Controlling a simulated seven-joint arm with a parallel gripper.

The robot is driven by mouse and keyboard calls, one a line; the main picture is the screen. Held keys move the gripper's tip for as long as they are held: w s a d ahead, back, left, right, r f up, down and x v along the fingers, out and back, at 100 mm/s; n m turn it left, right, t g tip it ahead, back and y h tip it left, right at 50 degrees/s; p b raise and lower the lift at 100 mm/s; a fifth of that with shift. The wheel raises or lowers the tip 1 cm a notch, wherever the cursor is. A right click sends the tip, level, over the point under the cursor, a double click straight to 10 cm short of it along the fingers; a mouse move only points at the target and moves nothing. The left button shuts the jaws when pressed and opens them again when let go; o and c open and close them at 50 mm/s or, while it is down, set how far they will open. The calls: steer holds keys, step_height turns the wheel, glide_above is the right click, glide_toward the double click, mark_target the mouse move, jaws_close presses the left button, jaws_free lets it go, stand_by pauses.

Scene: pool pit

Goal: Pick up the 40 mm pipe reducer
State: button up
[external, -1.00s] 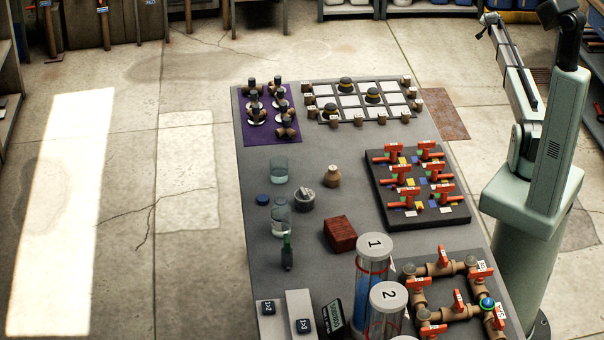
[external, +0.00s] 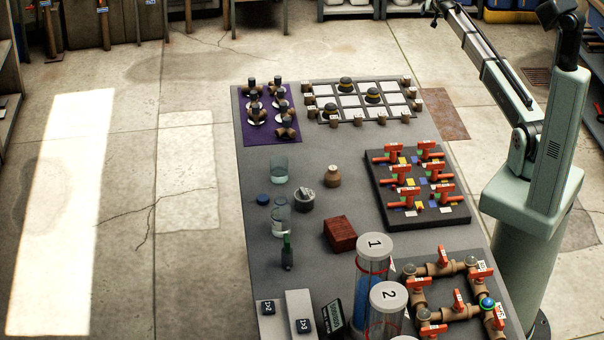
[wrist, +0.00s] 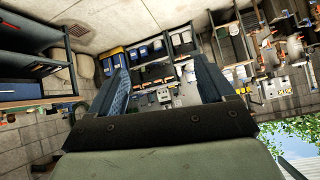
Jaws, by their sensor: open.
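A small tan-brown fitting (external: 332,176), wide at the bottom with a narrower neck, stands upright near the middle of the grey table (external: 345,262). It looks like the pipe reducer, though no size marking is readable. My gripper (wrist: 165,78) is open and empty in the wrist view, its two blue-grey fingers well apart. The wrist view shows shelves and walls of the room, not the table. In the external view my arm reaches up to the top edge, far above and behind the table, and the gripper is hardly visible there.
Left of the fitting are glass jars (external: 279,170) and a grey cup (external: 303,199). A reddish block (external: 340,234) and tall clear cylinders (external: 372,268) stand in front. A red-valve board (external: 417,214) lies right, with a purple mat (external: 246,127) and a grid rack (external: 358,101) behind.

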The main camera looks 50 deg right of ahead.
steer(key=w+a+n+y, duration=0.2)
steer(key=w+a+n, duration=0.1)
steer(key=a, duration=1.1)
steer(key=w+a+n+y, duration=0.1)
steer(key=w+a+n, duration=0.3)
steer(key=a, duration=0.9)
steer(key=w+a+n+y, duration=0.2)
steer(key=w+a+n, duration=0.1)
steer(key=a, duration=1.1)
steer(key=s+a+n+g+y, duration=0.15)
steer(key=a+n, duration=0.35)
steer(key=a, duration=1.2)
steer(key=n+g+y, duration=0.3)
steer(key=n+g, duration=0.2)
steer(key=n, duration=1.2)
glide_toward(333, 168)
steer(key=shift+h, duration=0.25)
steer(key=shift+s+a+f, duration=0.1)
steer(key=shift+a+f, duration=0.2)
steer(key=shift+f, duration=1.7)
steer(key=shift+w+a+f, duration=0.1)
steer(key=shift+a+f, duration=0.2)
steer(key=shift+f, duration=1.7)
steer(key=shift+s+a+f, duration=0.1)
steer(key=shift+a+f, duration=0.2)
steer(key=shift+f, duration=1.7)
